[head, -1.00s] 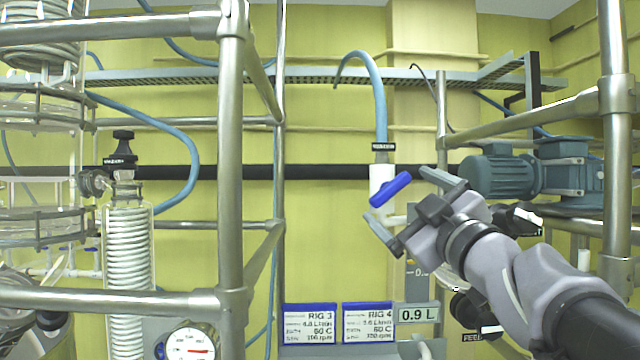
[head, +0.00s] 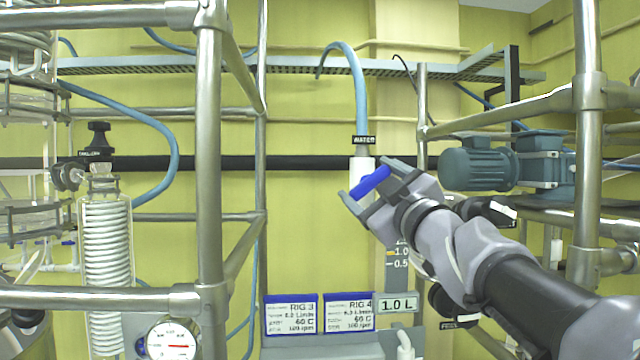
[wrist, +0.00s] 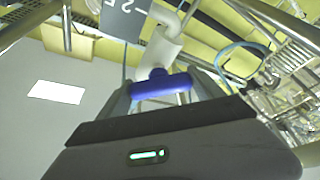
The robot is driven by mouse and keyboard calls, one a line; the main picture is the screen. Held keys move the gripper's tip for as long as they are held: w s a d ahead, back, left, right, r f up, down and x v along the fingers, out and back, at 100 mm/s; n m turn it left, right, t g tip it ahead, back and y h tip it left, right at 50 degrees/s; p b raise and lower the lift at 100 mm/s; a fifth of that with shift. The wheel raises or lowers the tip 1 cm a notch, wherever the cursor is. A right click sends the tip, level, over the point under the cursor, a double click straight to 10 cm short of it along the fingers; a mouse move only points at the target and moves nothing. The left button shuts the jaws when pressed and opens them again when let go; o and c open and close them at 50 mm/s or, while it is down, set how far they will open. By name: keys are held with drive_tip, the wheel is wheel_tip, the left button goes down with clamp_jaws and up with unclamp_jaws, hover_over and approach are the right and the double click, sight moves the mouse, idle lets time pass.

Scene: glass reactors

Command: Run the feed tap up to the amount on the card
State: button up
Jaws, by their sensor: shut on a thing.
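A white tap (head: 362,166) with a blue lever handle (head: 371,182) hangs below a blue hose and a black label reading WATER. My gripper (head: 368,184) has its two fingers at either end of the handle and is shut on it. The handle slants up to the right in the head view. The wrist view shows the blue handle (wrist: 163,86) between the fingers, against the white tap body (wrist: 160,48). A small plate (head: 397,305) reads 1.0 L. The RIG 3 card (head: 290,315) and RIG 4 card (head: 348,313) stand left of it; their small print is blurred.
A grey strip (head: 392,275) with marks 1.0 and 0.5 is partly behind my arm. A steel frame post (head: 208,180) stands at left, another (head: 588,130) at right. A blue-grey motor (head: 485,168) lies right of the tap. A gauge (head: 172,342) is low left.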

drive_tip(key=shift+m+b, duration=0.3)
drive_tip(key=shift+f+m+t+h+b, duration=0.2)
drive_tip(key=shift+m+t+h+b, duration=0.25)
drive_tip(key=shift+m+b, duration=0.7)
drive_tip(key=m+h+b, duration=0.2)
drive_tip(key=m+b, duration=0.2)
drive_tip(key=shift+m+t, duration=0.25)
drive_tip(key=shift+t, duration=0.1)
drive_tip(key=m+h+b, duration=0.2)
drive_tip(key=b, duration=0.2)
drive_tip(key=shift+b, duration=0.4)
drive_tip(key=shift+m+b, duration=0.7)
drive_tip(key=shift+b, duration=0.4)
drive_tip(key=shift+w+r+b, duration=0.1)
drive_tip(key=shift+b, duration=0.35)
drive_tip(key=o, duration=1.4)
drive_tip(key=shift+c, duration=0.2)
